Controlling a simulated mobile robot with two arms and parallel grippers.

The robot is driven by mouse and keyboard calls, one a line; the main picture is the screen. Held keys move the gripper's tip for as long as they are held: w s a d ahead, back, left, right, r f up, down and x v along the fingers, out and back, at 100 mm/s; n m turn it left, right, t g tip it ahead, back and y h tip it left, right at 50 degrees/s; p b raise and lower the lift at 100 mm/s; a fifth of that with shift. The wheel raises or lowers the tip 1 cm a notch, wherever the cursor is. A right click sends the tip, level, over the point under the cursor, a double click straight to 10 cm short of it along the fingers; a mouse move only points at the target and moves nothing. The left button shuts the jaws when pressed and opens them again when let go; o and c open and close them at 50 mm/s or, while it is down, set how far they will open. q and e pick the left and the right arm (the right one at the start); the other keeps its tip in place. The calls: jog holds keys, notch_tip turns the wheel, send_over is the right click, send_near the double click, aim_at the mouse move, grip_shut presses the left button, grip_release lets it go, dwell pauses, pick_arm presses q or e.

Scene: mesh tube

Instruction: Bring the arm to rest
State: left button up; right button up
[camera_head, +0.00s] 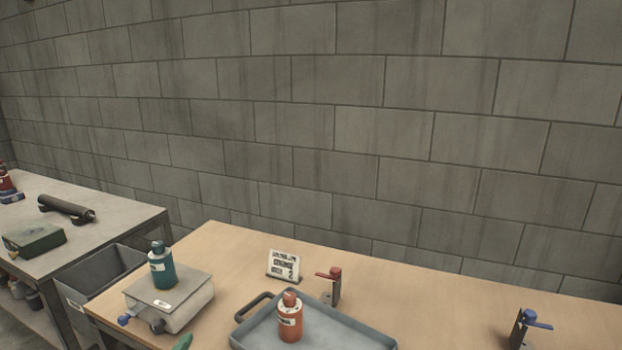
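Neither of my arms nor grippers can be made out in the head view. On the wooden table (450,290) an orange bottle (290,318) stands upright in a grey tray (345,330). A teal bottle (161,268) stands upright on a grey-white box-shaped device (180,305) at the table's left end. A small green piece (183,342) is cut off at the bottom edge; I cannot tell what it is.
A red-handled fixture (333,285) and a sign (284,265) stand behind the tray. A blue-handled fixture (526,328) is at right. A grey bin (105,275) sits between the tables. The left table (110,215) holds a dark tube (66,208) and a green box (33,239).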

pick_arm(q)
jog(key=s+f+n+g+h, duration=0.1)
jog(key=s+f+n+g, duration=0.45)
jog(key=s+f, duration=0.5)
jog(key=s+f+n+g, duration=0.55)
jog(key=s+f, duration=0.25)
jog(key=s, duration=0.6)
notch_tip(320, 180, down, 25)
jog(key=s+g+p, duration=0.2)
jog(key=s+a+f+m+g, duration=0.1)
jog(key=s+a+f, duration=0.1)
jog(key=s+f, duration=1.2)
jog(key=shift+s+a+p, duration=0.3)
jog(key=shift+s+a, duration=0.1)
jog(key=shift+s, duration=0.6)
